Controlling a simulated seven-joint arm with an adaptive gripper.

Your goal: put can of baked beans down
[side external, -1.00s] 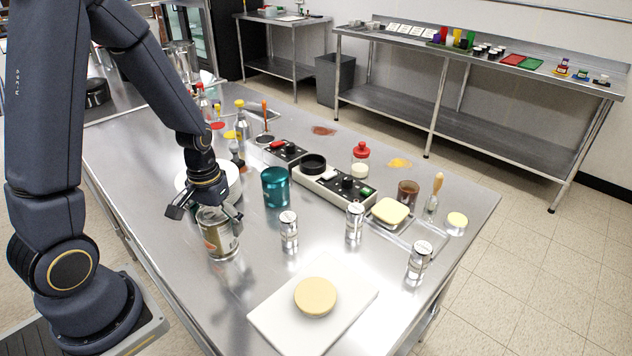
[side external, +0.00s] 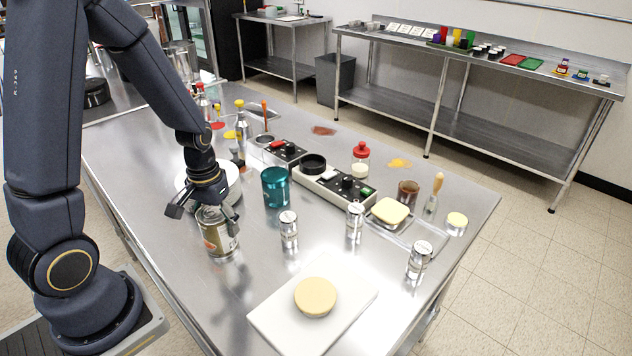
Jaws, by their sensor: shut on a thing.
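The can of baked beans (side external: 216,240) is a silver-topped can with a worn brownish label, upright at the left of the steel table (side external: 185,275). My gripper (side external: 205,207) points down over it, shut on its upper part. The can's base looks at or very near the tabletop; I cannot tell whether it touches. The gripper hides part of the can's top.
White plates (side external: 232,180) stand just behind the can. A teal canister (side external: 275,187) and a silver shaker (side external: 288,230) are to its right. A white board (side external: 262,318) with a round yellow item (side external: 315,296) lies in front. Bare steel lies left of the can.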

